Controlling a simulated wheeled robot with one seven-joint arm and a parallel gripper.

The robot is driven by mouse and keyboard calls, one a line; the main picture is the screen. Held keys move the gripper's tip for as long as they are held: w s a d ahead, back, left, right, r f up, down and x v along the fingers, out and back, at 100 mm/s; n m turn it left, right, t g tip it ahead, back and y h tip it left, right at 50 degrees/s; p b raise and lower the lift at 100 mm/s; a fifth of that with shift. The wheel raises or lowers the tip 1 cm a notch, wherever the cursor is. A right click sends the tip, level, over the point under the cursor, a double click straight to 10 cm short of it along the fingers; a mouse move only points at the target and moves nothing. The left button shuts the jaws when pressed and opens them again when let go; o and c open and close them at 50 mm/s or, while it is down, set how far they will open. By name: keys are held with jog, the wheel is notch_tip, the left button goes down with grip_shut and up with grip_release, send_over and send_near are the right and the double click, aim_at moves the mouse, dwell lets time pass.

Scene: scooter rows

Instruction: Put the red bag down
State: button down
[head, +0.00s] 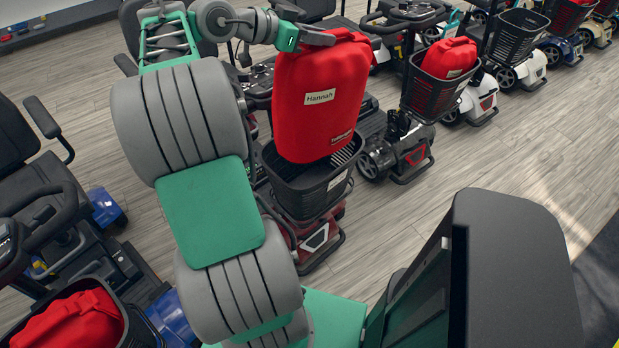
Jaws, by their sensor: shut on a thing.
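A red bag (310,120) with a white label reading "Hannah" hangs upright from my gripper (322,38) in the head view. My gripper is shut on the top of the bag. The bag's lower end overlaps the black basket (310,196) of a dark red scooter in the picture. I cannot tell whether the bag is inside the basket or touching its floor. The fingertips are partly hidden at the bag's top.
Another scooter's black basket (428,100) at the right holds a red bag (449,57) with a label. A red bag (72,322) lies in a basket at the lower left. More scooters stand in a row at the upper right. Wooden floor (500,145) is clear at the right.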

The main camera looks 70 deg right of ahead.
notch_tip(320, 180, down, 25)
jog(key=b, duration=0.5)
jog(key=shift+f, duration=0.2)
jog(key=shift+f, duration=0.15)
jog(key=c, duration=1.7)
grip_release()
jog(key=shift+f+b, duration=0.1)
jog(key=shift+b, duration=0.2)
jog(key=shift+c, duration=0.2)
jog(key=o, duration=0.5)
jog(key=shift+c, duration=0.2)
